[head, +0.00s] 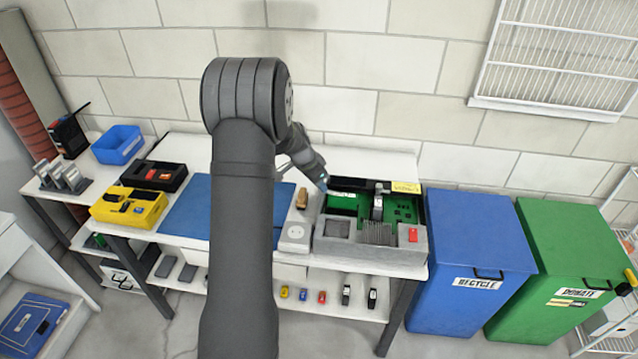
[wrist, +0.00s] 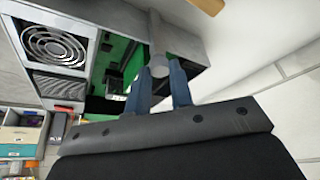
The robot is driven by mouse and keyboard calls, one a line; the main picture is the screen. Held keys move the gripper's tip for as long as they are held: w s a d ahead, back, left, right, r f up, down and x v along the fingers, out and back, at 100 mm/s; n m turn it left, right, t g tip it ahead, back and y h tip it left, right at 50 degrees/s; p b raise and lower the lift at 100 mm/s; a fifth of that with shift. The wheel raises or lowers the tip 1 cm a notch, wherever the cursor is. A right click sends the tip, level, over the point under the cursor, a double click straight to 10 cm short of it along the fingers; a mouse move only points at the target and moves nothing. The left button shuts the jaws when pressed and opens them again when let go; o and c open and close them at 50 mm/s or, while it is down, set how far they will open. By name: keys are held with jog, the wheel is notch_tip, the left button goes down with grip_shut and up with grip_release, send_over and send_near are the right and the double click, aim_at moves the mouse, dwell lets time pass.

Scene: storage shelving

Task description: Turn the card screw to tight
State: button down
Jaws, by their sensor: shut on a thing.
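The open grey computer case (head: 372,256) stands at the right end of the workbench, with a green circuit board (head: 402,206) inside. My gripper (head: 323,185) is at the case's back left corner, partly hidden by my arm in the head view. In the wrist view, the blue fingers of my gripper (wrist: 160,88) are closed around the round end of a grey cylindrical piece, which looks like the card screw (wrist: 159,66), at the case's edge. The head view does not show the screw clearly. How far it is turned cannot be told.
A fan (wrist: 55,46) and a finned block (wrist: 58,86) are in the case. A blue mat (head: 188,215) lies left of it. A blue recycle bin (head: 465,240) and a green donate bin (head: 570,225) stand right of the bench. A wall is close behind.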

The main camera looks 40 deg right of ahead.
dwell(0.4)
jog(key=c, duration=1.3)
grip_release()
jog(key=v, duration=1.7)
jog(key=shift+r, duration=0.2)
jog(key=x, duration=1.7)
jog(key=shift+f, duration=0.25)
